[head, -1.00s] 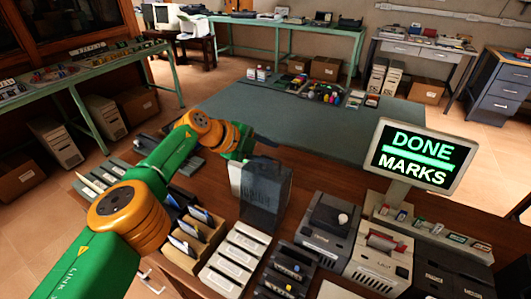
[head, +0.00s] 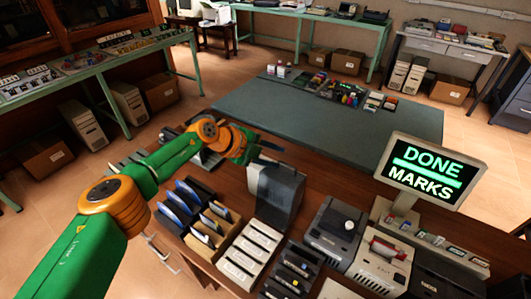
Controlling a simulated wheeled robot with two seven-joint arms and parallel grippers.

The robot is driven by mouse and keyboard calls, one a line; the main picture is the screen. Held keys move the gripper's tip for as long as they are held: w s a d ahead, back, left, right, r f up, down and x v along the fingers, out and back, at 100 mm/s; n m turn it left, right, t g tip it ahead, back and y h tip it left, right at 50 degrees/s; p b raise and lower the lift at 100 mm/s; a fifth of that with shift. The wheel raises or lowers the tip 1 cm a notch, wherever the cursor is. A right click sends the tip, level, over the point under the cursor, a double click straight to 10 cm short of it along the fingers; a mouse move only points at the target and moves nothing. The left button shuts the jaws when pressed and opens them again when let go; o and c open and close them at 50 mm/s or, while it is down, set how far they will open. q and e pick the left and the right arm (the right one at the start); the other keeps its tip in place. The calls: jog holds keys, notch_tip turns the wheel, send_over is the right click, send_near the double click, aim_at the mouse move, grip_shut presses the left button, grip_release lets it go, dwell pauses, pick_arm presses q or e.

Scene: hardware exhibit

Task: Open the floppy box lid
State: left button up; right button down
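The box that I take to be the floppy box (head: 281,196) stands upright on the brown wooden table, grey with a pale strip on its left side. Its lid looks closed, though the top is partly covered by my gripper. My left gripper (head: 268,154), on a green and orange arm, is at the box's upper back left edge with dark fingers over it. I cannot tell whether they touch the lid or how far apart they are. My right gripper is not in view.
Blue-edged disk racks (head: 184,203) and a brown tray (head: 212,228) stand left of the box. A pale rack (head: 250,250), a dark rack (head: 288,275) and drive units (head: 333,232) stand in front and right. A DONE/MARKS screen (head: 430,172) is farther right. The green mat (head: 330,125) behind is mostly clear.

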pick_arm(q)
jog(key=shift+s+a+f, duration=0.1)
jog(key=shift+s+a, duration=0.1)
jog(key=shift+v, duration=1)
jog(key=shift+s+a+r, duration=0.1)
jog(key=shift+s+r, duration=0.05)
jog(key=shift+r, duration=0.2)
